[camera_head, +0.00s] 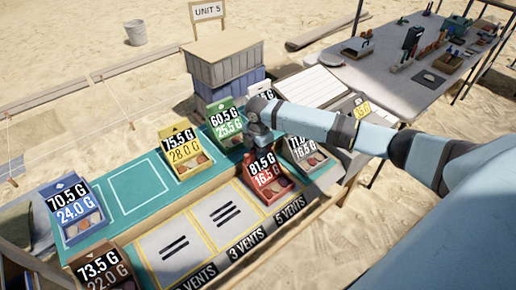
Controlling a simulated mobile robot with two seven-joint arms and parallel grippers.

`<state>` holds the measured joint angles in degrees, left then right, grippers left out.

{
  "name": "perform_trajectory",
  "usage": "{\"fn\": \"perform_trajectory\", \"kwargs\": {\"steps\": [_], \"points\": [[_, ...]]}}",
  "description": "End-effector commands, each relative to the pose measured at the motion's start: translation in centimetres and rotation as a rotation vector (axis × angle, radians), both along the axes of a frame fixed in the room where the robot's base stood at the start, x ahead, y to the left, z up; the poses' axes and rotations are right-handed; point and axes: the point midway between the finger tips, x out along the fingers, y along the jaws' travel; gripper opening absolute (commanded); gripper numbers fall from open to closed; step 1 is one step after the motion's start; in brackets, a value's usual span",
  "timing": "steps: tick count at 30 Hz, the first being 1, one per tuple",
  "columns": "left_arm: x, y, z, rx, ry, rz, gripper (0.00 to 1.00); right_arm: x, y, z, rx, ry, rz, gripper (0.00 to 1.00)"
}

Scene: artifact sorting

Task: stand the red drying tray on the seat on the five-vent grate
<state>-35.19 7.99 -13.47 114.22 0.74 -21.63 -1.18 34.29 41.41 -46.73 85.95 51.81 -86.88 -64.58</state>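The red drying tray (283,191), with a card reading 81.5 G and 16.5 G, is in the front row directly behind the "5 VENTS" label (290,208). It appears upright over the five-vent place and covers the grate there; I cannot tell whether it rests fully on it. My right gripper (252,150) points down at the tray's back edge, behind its card. Its fingertips are largely hidden, so I cannot tell whether they grip the tray. My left gripper is not in view.
The three-vent grate (224,214) and another slotted grate (174,246) are bare. A green tray (226,125), yellow tray (184,150), blue tray (75,210) and brown tray (100,268) stand nearby. An outlined teal seat (137,187) is empty. Stacked crates (225,70) stand behind.

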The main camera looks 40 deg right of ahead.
Motion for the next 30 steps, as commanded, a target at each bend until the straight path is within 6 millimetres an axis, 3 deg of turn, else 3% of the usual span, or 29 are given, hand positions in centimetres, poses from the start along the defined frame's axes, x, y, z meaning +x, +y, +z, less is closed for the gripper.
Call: {"fn": "perform_trajectory", "kwargs": {"steps": [13,24,30], "points": [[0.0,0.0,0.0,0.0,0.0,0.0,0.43,0.1,0.0,1.0,0.0,-0.003,0.0,0.42],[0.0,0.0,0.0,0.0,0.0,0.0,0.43,0.1,0.0,8.4,0.0,-0.004,0.001,0.42],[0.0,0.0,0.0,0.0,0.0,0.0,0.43,0.1,0.0,11.4,0.0,-0.002,-0.001,0.42]]}}
